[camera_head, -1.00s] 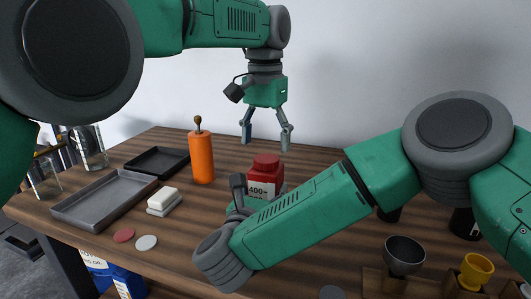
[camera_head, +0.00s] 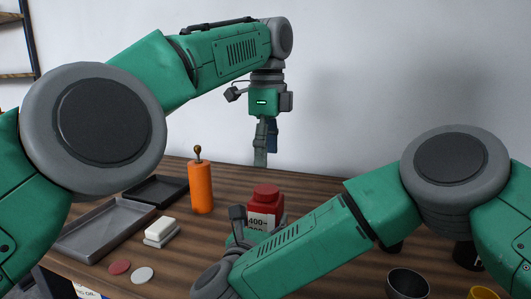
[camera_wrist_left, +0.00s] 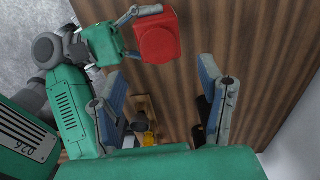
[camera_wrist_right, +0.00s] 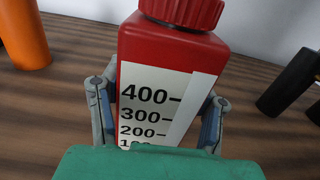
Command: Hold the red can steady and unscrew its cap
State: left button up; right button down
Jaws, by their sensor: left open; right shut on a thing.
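The red can (camera_head: 266,204) stands upright on the wooden table, with a white scale label on its side and a ribbed red cap (camera_wrist_right: 183,12) on top. My right gripper (camera_wrist_right: 157,118) is shut on the can's body, one finger on each side, below the cap; in the head view my right forearm hides it and the lower can. My left gripper (camera_head: 264,150) is open and empty, pointing down above and behind the can. In the left wrist view the can (camera_wrist_left: 160,37) lies beyond the open fingers (camera_wrist_left: 165,85).
Dark trays (camera_head: 105,232), white blocks (camera_head: 161,230) and two discs (camera_head: 142,274) lie further left.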

aim_at(267, 188)
pick_arm(q)
jog(key=shift+f, duration=0.15)
pick_arm(e)
jog(key=shift+f, duration=0.1)
pick_arm(q)
jog(key=shift+s+f, duration=0.15)
jog(key=shift+f, duration=3.75)
jog(key=shift+a, duration=0.1)
jog(key=c, duration=1.2)
jog(key=n, duration=0.8)
jog(key=shift+r+n, duration=0.1)
jog(key=shift+n, duration=0.3)
jog(key=n, duration=0.9)
jog(key=shift+n, duration=0.4)
pick_arm(e)
jog(key=shift+s, duration=0.1)
pick_arm(q)
jog(key=shift+d, duration=0.2)
